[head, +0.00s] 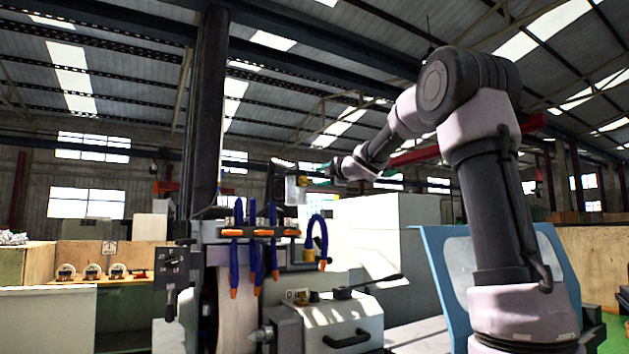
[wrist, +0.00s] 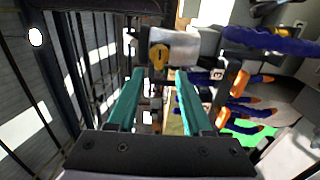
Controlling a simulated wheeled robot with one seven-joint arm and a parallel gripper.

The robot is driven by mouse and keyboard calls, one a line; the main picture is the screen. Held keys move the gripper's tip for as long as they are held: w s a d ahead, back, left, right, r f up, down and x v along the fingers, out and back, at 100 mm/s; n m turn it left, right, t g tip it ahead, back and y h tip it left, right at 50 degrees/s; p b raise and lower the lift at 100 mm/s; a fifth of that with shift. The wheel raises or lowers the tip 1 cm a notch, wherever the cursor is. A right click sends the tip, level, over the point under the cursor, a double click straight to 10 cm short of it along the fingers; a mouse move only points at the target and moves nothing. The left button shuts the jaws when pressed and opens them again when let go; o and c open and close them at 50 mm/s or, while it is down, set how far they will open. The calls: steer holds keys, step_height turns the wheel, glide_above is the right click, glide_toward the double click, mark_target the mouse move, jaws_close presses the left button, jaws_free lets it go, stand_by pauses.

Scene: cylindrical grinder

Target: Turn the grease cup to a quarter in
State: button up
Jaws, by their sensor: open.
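A small brass-yellow piece with a hole (wrist: 158,56) sits against a pale grey cylindrical body (wrist: 178,46) in the wrist view. It looks like the grease cup, but I cannot be sure. In the head view a pale, cup-like body (head: 292,191) with a yellow spot hangs just left of my gripper. My gripper (wrist: 160,73) has two teal fingers spread apart with nothing held between them. The brass piece shows beyond the fingertips, roughly between them. Whether the fingertips touch it, I cannot tell. In the head view my gripper (head: 315,175) points left at that body.
Blue coolant hoses with orange tips (head: 254,245) hang below and left of my gripper; they also show in the wrist view (wrist: 265,40). The grinder's grey headstock (head: 335,325) stands below. A dark column (head: 208,110) rises at left. A blue-framed panel (head: 440,275) stands near my arm.

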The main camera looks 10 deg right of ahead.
steer(key=shift+v, duration=1.35)
